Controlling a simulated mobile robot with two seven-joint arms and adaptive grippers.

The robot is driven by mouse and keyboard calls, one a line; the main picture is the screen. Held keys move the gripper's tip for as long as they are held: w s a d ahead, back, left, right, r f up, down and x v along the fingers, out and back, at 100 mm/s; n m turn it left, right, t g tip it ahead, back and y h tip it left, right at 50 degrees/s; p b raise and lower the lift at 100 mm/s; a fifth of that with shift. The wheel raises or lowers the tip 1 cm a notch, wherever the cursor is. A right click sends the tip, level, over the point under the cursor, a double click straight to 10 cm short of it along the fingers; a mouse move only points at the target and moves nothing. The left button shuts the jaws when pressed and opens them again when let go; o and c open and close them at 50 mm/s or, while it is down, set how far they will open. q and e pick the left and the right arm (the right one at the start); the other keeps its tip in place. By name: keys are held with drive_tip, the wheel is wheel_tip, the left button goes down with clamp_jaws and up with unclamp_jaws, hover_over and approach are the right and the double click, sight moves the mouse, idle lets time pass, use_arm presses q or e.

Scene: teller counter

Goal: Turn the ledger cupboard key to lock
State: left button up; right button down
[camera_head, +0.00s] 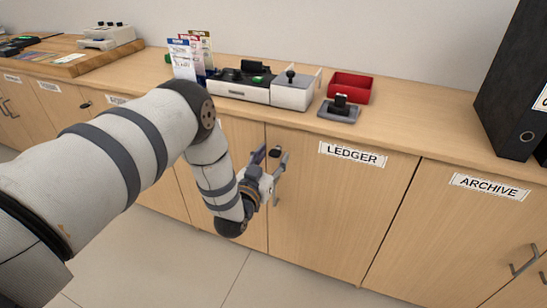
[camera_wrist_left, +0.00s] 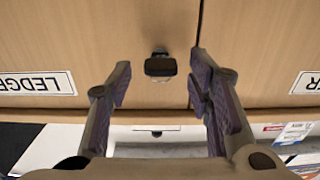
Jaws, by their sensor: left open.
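The ledger cupboard door (camera_head: 330,200) carries a LEDGER label (camera_head: 352,154), which shows upside down in the left wrist view (camera_wrist_left: 37,83). The dark cupboard key (camera_head: 274,152) stands out near the door's upper left edge. In the left wrist view the key's black head (camera_wrist_left: 160,67) lies crosswise, wider than tall, between my fingers. My left gripper (camera_head: 268,157) is open, with one finger on each side of the key and a gap to both. I cannot tell how deep the fingertips reach past the key. My right gripper is not in view.
A door handle (camera_head: 277,193) sits just below the gripper. The counter top (camera_head: 430,134) above holds a red tray (camera_head: 351,86), a stamp on a grey pad (camera_head: 339,110) and a white-and-black organiser (camera_head: 240,92). A black binder (camera_head: 508,90) stands at the right.

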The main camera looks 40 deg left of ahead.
use_arm(q)
drive_tip(key=shift+w+a, duration=0.15)
drive_tip(key=shift+w, duration=0.35)
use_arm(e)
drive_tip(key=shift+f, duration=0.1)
use_arm(q)
clamp_jaws()
